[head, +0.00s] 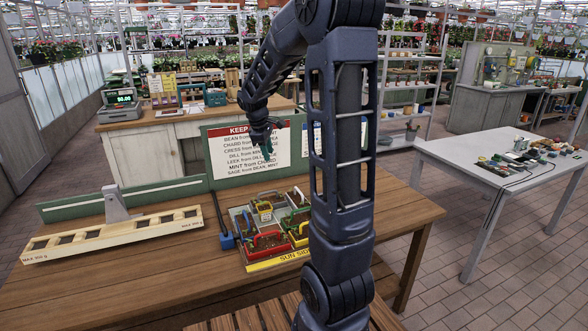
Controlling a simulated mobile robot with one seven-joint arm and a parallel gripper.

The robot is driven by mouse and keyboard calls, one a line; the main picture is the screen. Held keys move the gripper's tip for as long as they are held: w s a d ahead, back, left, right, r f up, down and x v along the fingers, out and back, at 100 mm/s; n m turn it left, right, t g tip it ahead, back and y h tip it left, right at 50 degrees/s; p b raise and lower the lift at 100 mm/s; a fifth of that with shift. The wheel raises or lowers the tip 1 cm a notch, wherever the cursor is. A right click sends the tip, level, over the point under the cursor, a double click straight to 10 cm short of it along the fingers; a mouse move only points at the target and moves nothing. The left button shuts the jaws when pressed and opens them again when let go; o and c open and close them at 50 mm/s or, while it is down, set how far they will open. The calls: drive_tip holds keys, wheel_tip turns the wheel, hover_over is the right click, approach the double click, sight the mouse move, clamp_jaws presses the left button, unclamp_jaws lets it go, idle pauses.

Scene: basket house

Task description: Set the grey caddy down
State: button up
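My gripper (265,147) hangs above the wooden table, in front of the white sign board, with small green tips low on it. It is too small and dark to tell whether it is open or shut, and no caddy clearly shows in it. I cannot pick out a grey caddy for certain; my arm hides part of the group's right side.
A pale wooden rack (80,241) with dark square slots and a grey upright (117,205) lies on the wooden table (180,285) at left. A blue object (223,232) lies left of the caddies. The sign board (256,150) stands behind. The table's front left is clear.

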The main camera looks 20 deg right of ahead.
drive_tip(key=s+r+m+t+y, duration=0.1)
drive_tip(key=s+r+m, duration=0.1)
drive_tip(key=s, duration=0.7)
drive_tip(key=s+a+r+m+t+y, duration=0.1)
drive_tip(key=s+m, duration=0.4)
drive_tip(key=s, duration=0.5)
drive_tip(key=s+r+m+t, duration=0.1)
drive_tip(key=s+r+m, duration=0.2)
drive_tip(key=s, duration=0.7)
drive_tip(key=shift+a+r+m+y, duration=0.2)
drive_tip(key=shift+a+m+y, duration=0.1)
drive_tip(key=shift+m+y, duration=0.15)
